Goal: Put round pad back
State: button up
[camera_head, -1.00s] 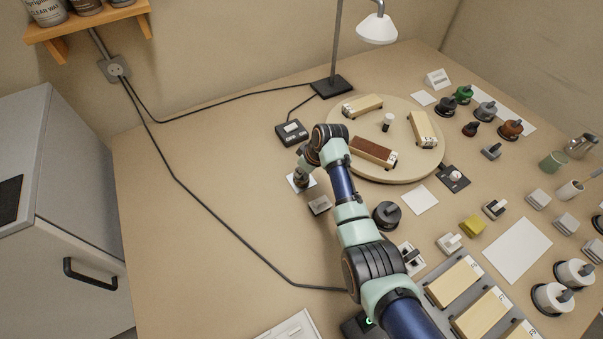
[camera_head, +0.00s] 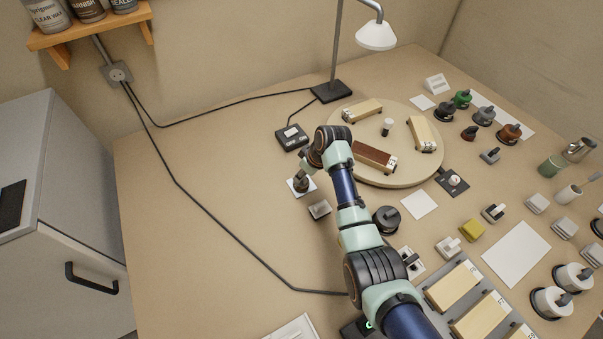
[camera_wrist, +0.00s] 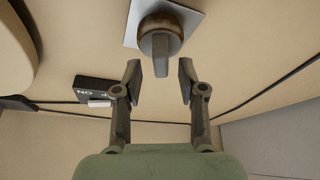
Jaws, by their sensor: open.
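A round brown pad with a grey upright grip (camera_wrist: 160,52) stands on a white square card (camera_wrist: 187,17) in the wrist view. In the head view, the card (camera_head: 296,190) lies left of the turntable, and my wrist partly hides the pad. My gripper (camera_wrist: 159,70) is open, with one finger on each side of the grip and a gap on both sides. I cannot tell whether the fingertips are level with the grip in depth.
A round turntable (camera_head: 388,176) with several wooden blocks stands to the right. A small black box (camera_head: 291,137) and a lamp base (camera_head: 331,91) stand behind. A grey block (camera_head: 319,209) and a black round pad (camera_head: 386,217) are nearby. The bench to the left is clear except for a cable.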

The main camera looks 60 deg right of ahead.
jog(key=p+v, duration=0.3)
jog(key=v, duration=0.7)
